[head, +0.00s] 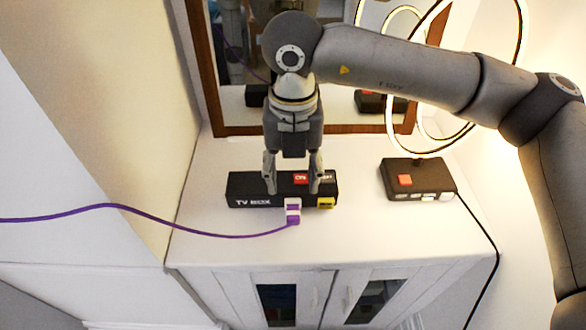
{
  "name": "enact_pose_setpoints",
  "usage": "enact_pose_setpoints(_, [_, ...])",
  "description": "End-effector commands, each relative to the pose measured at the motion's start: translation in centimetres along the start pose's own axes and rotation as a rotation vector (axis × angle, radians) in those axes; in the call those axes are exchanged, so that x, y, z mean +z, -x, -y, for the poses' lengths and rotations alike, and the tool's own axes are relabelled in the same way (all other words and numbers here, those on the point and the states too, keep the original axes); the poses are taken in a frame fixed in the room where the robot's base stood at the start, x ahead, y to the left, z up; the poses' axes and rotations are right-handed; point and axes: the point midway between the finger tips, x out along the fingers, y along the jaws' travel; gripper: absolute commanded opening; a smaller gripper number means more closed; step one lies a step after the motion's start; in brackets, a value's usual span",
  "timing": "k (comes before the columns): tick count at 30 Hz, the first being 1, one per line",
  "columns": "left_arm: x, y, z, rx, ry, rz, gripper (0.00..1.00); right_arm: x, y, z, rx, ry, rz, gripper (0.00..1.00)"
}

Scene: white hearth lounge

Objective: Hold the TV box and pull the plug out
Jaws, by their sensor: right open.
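The black TV box (250,190) lies on top of the white cabinet, its lettered front facing me. A white and purple plug (293,211) sits at its front face, and a purple cable (190,229) runs from it to the left. A yellow piece (326,203) is at the front right of the box. My right gripper (293,190) points down over the box, open, with its fingertips apart. They overlap the box in the picture; I cannot tell if they touch it. My left gripper is out of view.
A black box with a red switch (405,180) stands to the right, its black cord hanging over the cabinet's edge. A wood-framed mirror (212,75) and a glowing ring lamp (519,30) stand behind. The cabinet top (215,240) is bare in front.

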Motion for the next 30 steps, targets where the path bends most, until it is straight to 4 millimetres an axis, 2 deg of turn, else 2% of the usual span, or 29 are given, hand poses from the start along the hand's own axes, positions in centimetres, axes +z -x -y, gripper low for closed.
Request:
enact_pose_setpoints(5, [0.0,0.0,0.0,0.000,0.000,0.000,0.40,0.2,-1.2,0.1,-0.008,-0.007,0.012,0.50])
enact_pose_setpoints(15, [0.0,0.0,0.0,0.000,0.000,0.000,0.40,0.2,-7.6,0.2,-0.007,-0.005,0.009,0.50])
enact_pose_setpoints(21, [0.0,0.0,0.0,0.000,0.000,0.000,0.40,0.3,-10.4,0.2,-0.006,-0.005,0.010,0.50])
enact_pose_setpoints(30, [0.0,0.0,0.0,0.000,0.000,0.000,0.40,0.3,-11.8,0.1,-0.005,-0.004,0.011,0.50])
